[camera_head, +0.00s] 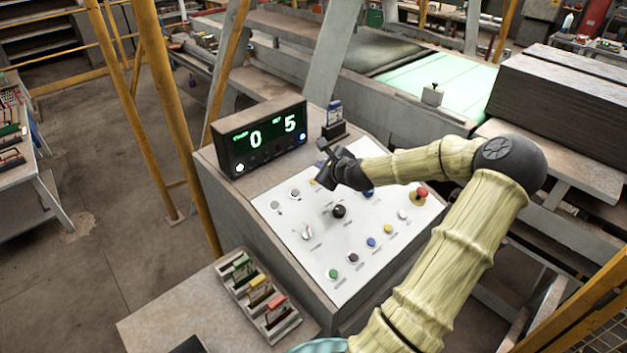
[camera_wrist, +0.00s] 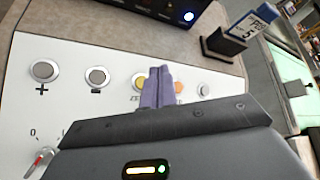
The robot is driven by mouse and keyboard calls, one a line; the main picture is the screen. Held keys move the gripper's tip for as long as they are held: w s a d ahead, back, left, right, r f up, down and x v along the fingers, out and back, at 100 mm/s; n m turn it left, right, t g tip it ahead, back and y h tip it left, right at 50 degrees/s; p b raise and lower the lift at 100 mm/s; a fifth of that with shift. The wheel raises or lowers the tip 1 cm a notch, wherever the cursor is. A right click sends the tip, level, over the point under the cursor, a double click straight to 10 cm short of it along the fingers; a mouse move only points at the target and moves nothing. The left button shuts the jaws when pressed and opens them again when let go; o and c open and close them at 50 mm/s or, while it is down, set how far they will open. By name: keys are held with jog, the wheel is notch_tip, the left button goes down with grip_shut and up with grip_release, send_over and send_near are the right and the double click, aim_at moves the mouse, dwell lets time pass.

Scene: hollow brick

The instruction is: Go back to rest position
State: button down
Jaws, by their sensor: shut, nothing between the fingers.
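My arm reaches in from the lower right in the head view, and my gripper (camera_head: 322,165) hangs over the upper part of the white control panel (camera_head: 375,265). In the wrist view my gripper (camera_wrist: 157,88) has its two purple-grey fingers together, with nothing between them. The fingers stand in front of a yellow button and an orange button (camera_wrist: 178,87) and partly hide them. I cannot tell whether the fingertips touch the panel. Plus (camera_wrist: 45,71) and minus (camera_wrist: 97,76) buttons lie to the left of the fingers.
A display box (camera_head: 262,136) reading 0 and 5 stands behind the panel, with a small stand (camera_head: 334,120) beside it. A red emergency button (camera_head: 421,193) is at the right. A tray of coloured-handled items (camera_head: 258,295) lies in front. Yellow posts (camera_head: 165,90) stand at the left.

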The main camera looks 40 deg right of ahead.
dwell(0.6)
